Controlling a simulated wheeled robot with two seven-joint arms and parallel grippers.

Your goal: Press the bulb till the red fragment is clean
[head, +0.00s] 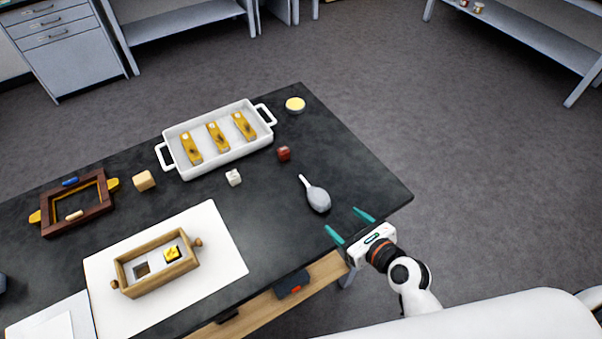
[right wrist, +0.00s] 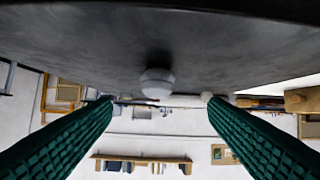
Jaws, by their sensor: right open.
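The grey bulb (head: 318,199) with a thin pale nozzle lies on the dark table, its nozzle pointing up and left in the head view. In the right wrist view the bulb (right wrist: 157,83) shows between the two teal fingers, farther off. My left gripper is not in view.
A white tray (head: 172,153) holds several yellow pieces. A dark frame (head: 51,227) and a wooden box (head: 149,287) on a white board (head: 228,250) lie left.

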